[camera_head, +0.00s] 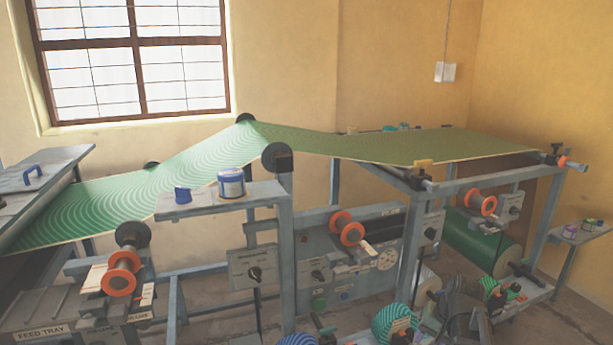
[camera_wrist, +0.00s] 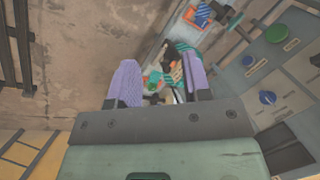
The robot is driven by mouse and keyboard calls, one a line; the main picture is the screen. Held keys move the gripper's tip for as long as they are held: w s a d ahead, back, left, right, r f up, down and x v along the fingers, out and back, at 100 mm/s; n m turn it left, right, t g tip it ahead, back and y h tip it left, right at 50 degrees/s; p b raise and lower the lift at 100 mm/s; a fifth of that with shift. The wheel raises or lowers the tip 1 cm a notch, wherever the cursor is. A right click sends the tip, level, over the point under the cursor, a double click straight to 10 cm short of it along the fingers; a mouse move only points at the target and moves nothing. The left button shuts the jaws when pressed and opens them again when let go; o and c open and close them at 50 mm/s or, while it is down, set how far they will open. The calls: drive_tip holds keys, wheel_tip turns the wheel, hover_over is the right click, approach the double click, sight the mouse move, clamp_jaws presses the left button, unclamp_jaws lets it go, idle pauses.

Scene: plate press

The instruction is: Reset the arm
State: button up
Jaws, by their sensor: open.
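My gripper (camera_wrist: 161,84) shows in the wrist view with two purple fingers standing apart and nothing held between them. Beyond the fingertips, small parts in green, orange and white lie on a grey surface, partly hidden by the fingers. I cannot tell whether the fingers touch any of them. In the head view, a dark jointed shape at the lower right may be part of my arm, but the gripper cannot be made out there.
A machine carries a long green patterned sheet (camera_head: 440,145) over rollers. A shelf (camera_head: 245,197) holds a blue-and-white tub (camera_head: 231,184). Green (camera_head: 393,325) and blue rolls stand low at the front. The wrist view shows a panel with a blue knob (camera_wrist: 267,97) at right and bare floor (camera_wrist: 75,50) at left.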

drive_tip(key=s+a+n+g+h, duration=0.1)
drive_tip(key=s+a+n, duration=0.25)
drive_tip(key=a, duration=0.55)
drive_tip(key=s+a+n+g+h, duration=0.1)
drive_tip(key=s+a+n, duration=0.25)
drive_tip(key=a, duration=0.55)
wheel_tip(320, 180, up, 18)
drive_tip(key=p, duration=1.9)
drive_tip(key=shift+r+m, duration=0.15)
drive_tip(key=shift+m, duration=0.15)
drive_tip(key=shift+w+a, duration=0.1)
